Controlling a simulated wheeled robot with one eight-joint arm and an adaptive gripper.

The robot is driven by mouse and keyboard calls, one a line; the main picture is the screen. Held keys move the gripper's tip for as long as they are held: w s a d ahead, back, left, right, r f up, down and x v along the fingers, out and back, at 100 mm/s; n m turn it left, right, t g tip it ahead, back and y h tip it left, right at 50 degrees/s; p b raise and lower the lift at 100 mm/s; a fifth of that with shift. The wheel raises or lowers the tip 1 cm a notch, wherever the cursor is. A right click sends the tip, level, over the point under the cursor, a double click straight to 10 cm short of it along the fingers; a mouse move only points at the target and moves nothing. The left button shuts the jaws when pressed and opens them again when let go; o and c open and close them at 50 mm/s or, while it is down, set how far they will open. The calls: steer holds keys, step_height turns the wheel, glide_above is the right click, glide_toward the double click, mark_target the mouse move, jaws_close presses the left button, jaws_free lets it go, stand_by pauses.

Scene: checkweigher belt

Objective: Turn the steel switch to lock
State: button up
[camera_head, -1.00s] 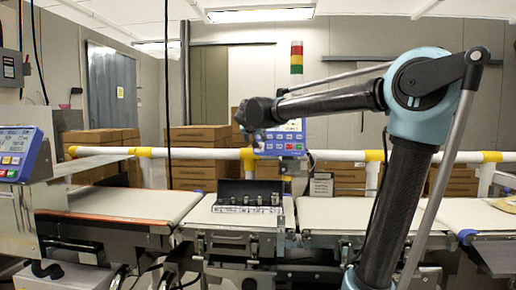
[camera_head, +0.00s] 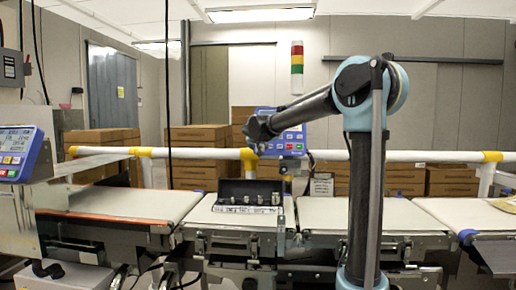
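A dark panel (camera_head: 237,187) stands on the middle belt section, with a row of several small steel knobs or switches on its front and pale labels below them. The steel switches (camera_head: 248,199) are too small to tell apart or to read their settings. My gripper (camera_head: 260,150) hangs at the end of my dark arm, above and slightly right of the panel, in front of the blue display unit. It appears apart from the switches. Its fingers are small and dark, so their opening cannot be made out.
A blue display unit (camera_head: 292,143) stands behind the belt, near my wrist. A white and yellow rail (camera_head: 210,153) runs behind the belts. The left belt (camera_head: 125,204) is clear. A second control unit (camera_head: 18,152) is at far left. Cardboard boxes (camera_head: 197,150) stand behind.

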steer(key=shift+w, duration=0.1)
steer(key=c, duration=1.1)
steer(key=shift+o, duration=0.3)
steer(key=shift+n, duration=0.3)
steer(key=n, duration=0.5)
steer(key=n+h, duration=0.1)
steer(key=n, duration=0.4)
steer(key=n+t+h, duration=0.1)
steer(key=n, duration=0.5)
steer(key=shift+a+f, duration=0.35)
steer(key=shift+a, duration=0.05)
steer(key=shift+s+n, duration=0.2)
steer(key=shift+n, duration=0.1)
